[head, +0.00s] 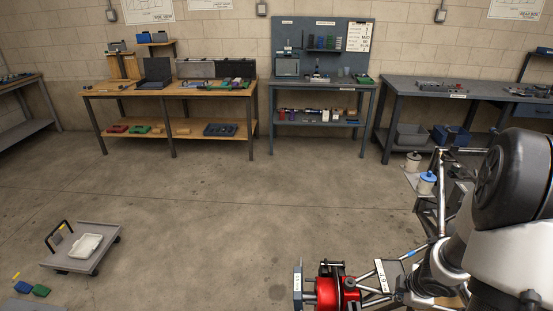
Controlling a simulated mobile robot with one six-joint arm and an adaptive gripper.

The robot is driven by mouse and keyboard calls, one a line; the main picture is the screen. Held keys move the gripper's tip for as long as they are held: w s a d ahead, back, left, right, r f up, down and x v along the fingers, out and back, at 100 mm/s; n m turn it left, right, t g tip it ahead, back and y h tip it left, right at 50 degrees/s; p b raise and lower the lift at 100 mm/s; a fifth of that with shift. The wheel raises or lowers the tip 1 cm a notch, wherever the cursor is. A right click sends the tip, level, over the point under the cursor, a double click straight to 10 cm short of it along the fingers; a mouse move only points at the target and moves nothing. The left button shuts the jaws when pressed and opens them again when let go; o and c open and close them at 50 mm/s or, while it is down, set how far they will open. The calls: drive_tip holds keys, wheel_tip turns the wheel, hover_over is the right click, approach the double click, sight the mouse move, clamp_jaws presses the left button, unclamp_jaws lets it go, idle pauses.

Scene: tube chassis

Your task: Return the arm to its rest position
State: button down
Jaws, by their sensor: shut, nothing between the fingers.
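My arm (512,180), with a dark rounded joint cover and a white link, fills the lower right of the head view. It runs down out of the picture at the bottom right corner. I cannot make out my gripper or its fingers in this view. A silver tube chassis (441,222) stands beside and behind my arm, partly hidden by it. A red round part (336,292) with a grey plate sits at the chassis's near left end, at the bottom edge.
A wooden bench (190,90) and a grey workbench with pegboard (318,85) stand along the back wall. Another grey bench (455,90) is at the right. A low cart (85,255) with a white item stands at the left. The middle floor is clear.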

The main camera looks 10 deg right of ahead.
drive_tip(key=a+r+m+h, duration=0.2)
drive_tip(key=a+r+m, duration=0.1)
drive_tip(key=r, duration=0.6)
drive_tip(key=a+r+m+h, duration=0.15)
drive_tip(key=r+m, duration=0.25)
drive_tip(key=r, duration=0.5)
drive_tip(key=s+a+r+m+y, duration=0.2)
drive_tip(key=s+a, duration=0.4)
drive_tip(key=a, duration=0.5)
drive_tip(key=s+a+r+m+y, duration=0.3)
drive_tip(key=s+a+r, duration=0.2)
drive_tip(key=a, duration=0.6)
drive_tip(key=shift+s+a+r+t, duration=0.15)
drive_tip(key=shift+s+a+t, duration=0.2)
drive_tip(key=shift+s, duration=0.9)
drive_tip(key=shift+y, duration=0.25)
